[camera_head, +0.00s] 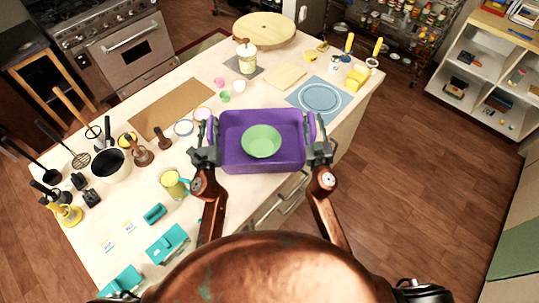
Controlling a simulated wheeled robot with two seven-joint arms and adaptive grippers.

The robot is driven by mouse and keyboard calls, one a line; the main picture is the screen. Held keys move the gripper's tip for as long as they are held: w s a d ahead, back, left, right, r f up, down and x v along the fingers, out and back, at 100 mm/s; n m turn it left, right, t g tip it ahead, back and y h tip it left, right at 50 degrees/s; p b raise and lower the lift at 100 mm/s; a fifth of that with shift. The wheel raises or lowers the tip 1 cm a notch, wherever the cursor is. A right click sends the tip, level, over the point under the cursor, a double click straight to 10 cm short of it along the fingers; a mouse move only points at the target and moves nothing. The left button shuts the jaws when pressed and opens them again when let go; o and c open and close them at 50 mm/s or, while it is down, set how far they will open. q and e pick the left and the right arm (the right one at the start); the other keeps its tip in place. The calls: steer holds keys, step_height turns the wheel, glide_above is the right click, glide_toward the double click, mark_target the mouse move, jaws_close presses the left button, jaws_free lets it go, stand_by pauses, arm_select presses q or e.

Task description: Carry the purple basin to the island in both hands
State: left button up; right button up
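The purple basin (289,164) is in the middle of the head view, at the near right edge of the white-topped island (142,211). A green bowl (262,141) sits inside it. My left gripper (210,134) is at the basin's left handle and my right gripper (317,130) is at its right handle. Both grippers look closed around the handles, though the fingertips are small and partly hidden. I cannot tell whether the basin rests on the island top or hangs just above it.
A blue mat with a plate (320,97) lies right of the basin, and a brown board (171,108) lies to its left. A round wooden board (264,29) is at the far end. Wooden floor (440,190) is open at right.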

arm_select(q)
steer(key=shift+o, duration=0.6)
arm_select(e)
steer(key=shift+o, duration=0.5)
steer(key=shift+w, duration=0.1)
arm_select(q)
steer(key=s, duration=1.2)
steer(key=shift+f, duration=0.25)
arm_select(e)
steer(key=s, duration=1.2)
steer(key=shift+f, duration=0.2)
arm_select(q)
steer(key=shift+s+a, duration=0.5)
steer(key=shift+a, duration=0.3)
steer(key=shift+s+a, duration=0.55)
steer(key=shift+a, duration=0.3)
steer(key=shift+s+a, duration=0.5)
steer(key=shift+a, duration=0.3)
arm_select(e)
steer(key=shift+r, duration=0.15)
steer(key=shift+s+d, duration=0.1)
steer(key=shift+d, duration=0.05)
